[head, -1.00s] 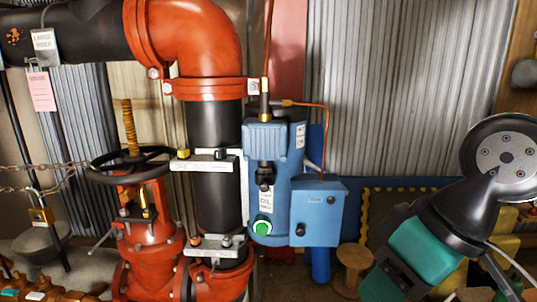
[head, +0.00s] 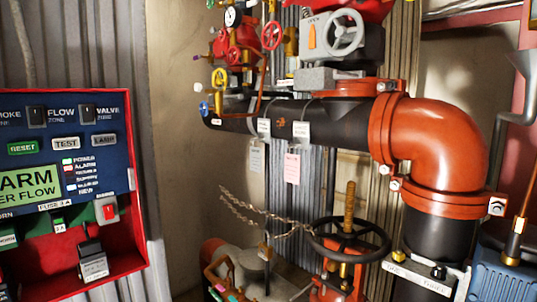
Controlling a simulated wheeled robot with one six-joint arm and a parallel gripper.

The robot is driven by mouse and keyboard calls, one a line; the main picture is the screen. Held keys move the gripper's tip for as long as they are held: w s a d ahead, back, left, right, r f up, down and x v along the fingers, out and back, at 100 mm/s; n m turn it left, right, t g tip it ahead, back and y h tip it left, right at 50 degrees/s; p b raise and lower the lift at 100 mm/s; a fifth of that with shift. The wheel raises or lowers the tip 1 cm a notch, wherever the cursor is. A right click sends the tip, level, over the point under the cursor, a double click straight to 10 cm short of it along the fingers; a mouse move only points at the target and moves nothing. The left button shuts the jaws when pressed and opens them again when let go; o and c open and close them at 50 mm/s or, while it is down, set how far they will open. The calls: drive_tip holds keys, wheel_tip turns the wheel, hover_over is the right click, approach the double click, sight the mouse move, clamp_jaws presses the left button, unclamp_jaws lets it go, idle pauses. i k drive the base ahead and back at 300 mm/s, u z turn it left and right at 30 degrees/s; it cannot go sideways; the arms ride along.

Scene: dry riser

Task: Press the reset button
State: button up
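The reset button (head: 22,147) is a small green rectangle lettered RESET on the blue face of the alarm panel (head: 120,185), at the left of the head view. Next to it are a TEST button (head: 66,143) and a third grey button (head: 104,140). Below it is a pale green display (head: 28,188) reading "ARM" and "ER FLOW", cut off by the left edge. My gripper is not in view, and no part of my arm shows.
Red-orange pipework (head: 435,140) fills the right side. A black handwheel (head: 348,240) on a red valve stands at the bottom middle, with a chain (head: 265,227) hanging beside it. Tags hang from the black pipe (head: 345,115). Bare wall separates panel and pipes.

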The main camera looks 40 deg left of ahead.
sight(15, 149)
drive_tip(key=u, duration=1.6)
drive_tip(key=k, duration=0.5)
drive_tip(key=u, duration=0.85)
